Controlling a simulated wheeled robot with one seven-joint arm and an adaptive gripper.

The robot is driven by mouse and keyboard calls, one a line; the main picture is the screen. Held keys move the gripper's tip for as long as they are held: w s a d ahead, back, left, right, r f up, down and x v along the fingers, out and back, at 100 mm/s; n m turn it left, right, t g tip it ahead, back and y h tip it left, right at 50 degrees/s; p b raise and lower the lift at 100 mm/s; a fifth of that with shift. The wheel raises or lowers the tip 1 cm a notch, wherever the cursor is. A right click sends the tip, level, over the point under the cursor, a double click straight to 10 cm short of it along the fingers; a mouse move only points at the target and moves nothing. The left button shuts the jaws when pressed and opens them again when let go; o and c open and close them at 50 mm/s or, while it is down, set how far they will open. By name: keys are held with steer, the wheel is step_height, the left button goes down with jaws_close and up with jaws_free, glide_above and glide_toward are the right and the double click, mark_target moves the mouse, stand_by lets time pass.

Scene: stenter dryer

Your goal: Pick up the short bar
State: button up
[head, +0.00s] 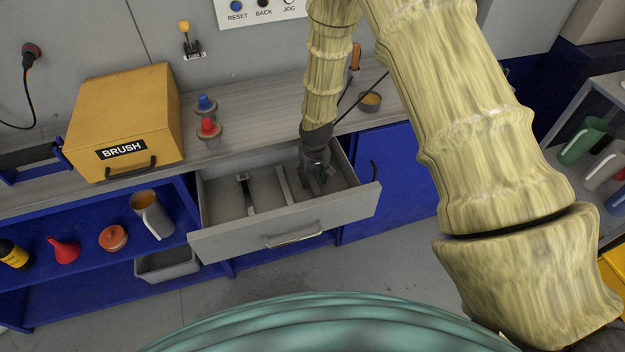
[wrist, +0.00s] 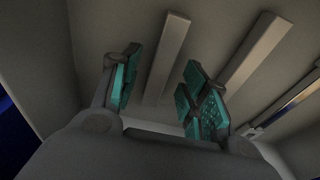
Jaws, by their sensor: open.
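The open grey drawer (head: 225,245) holds three bar-like pieces. In the wrist view a plain grey bar (wrist: 168,50) lies on the drawer floor, in line with the gap between my fingers. A wider plain bar (wrist: 257,48) lies to its right, partly behind the right finger. I cannot tell for certain which is the short bar. My gripper (wrist: 163,90) is open, with teal pads on both sides of the gap and nothing held. In the head view my gripper (head: 317,180) is down inside the drawer's right part and hides what lies under it.
A shiny piece with a dark end (wrist: 295,103) lies further right in the wrist view. The drawer's front wall and handle (head: 293,236) stand close to my gripper.

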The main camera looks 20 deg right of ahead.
steer(key=shift+f, duration=0.7)
jaws_close()
steer(key=shift+a+r, duration=0.1)
